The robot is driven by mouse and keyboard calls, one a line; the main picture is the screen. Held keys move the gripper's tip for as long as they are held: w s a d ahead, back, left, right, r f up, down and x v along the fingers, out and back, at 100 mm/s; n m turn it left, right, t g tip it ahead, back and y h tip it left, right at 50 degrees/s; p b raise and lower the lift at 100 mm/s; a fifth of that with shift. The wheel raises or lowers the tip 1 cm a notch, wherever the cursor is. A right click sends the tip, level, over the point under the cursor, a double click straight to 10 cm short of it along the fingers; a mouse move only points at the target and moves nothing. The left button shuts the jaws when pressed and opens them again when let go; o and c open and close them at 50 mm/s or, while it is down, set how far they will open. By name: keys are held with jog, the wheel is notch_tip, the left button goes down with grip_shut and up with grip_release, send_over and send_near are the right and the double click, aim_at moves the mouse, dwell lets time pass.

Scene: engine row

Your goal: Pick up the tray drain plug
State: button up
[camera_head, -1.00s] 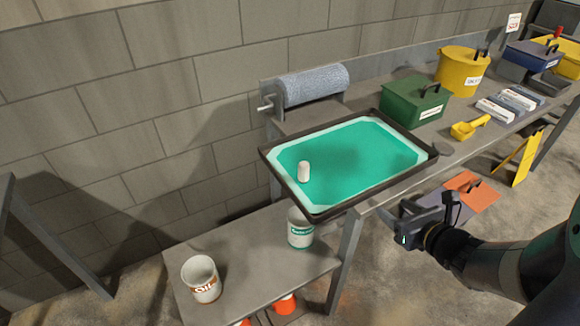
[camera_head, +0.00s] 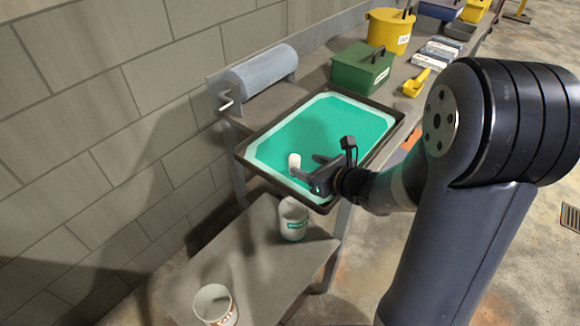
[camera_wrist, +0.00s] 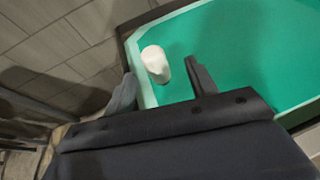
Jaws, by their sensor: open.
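The tray drain plug (camera_head: 295,163) is a small white cylinder standing in the near left part of the dark-rimmed tray (camera_head: 243,152), which holds green liquid. My gripper (camera_head: 308,166) is open and empty over the tray's near edge, beside the plug in the head view. It also shows in the wrist view (camera_wrist: 162,84). I cannot tell whether a finger touches the plug.
A paper roll (camera_head: 262,72) is behind the tray. A green box (camera_head: 362,68), a yellow tub (camera_head: 390,32) and a yellow scoop (camera_head: 416,84) stand to the right.

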aim_at(298, 163)
jog(key=x, duration=0.5)
jog(key=shift+a, duration=0.55)
jog(key=shift+w+a+f, duration=0.25)
jog(key=shift+w+a, duration=0.1)
jog(key=shift+w, duration=0.15)
jog(key=c, duration=1)
